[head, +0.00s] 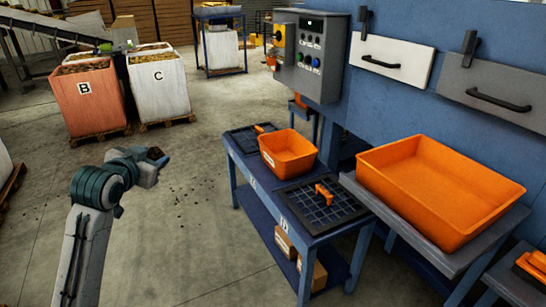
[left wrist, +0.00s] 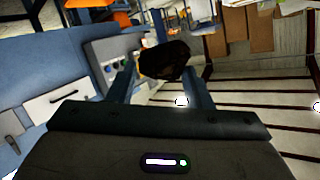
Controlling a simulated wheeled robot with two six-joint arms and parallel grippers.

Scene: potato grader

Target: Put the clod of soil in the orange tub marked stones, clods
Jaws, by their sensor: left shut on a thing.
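The clod of soil (left wrist: 165,60) is a dark brown lump between the two fingers of my left gripper (left wrist: 165,82) in the left wrist view. In the head view, my left gripper (head: 150,167) is shut on the clod (head: 156,153), held in the air over open floor, left of the blue bench and apart from it. A small orange tub (head: 288,150) stands on the bench with a pale label on its near left side, too small to read. A larger orange tub (head: 435,195) stands on a grey table at right. Both look empty. My right gripper is out of view.
The blue bench (head: 285,217) also bears black grids (head: 325,208) with orange handles, on both sides of the small tub. A grey control box (head: 310,55) stands behind. Crates B (head: 85,95) and C (head: 160,85) stand at back left.

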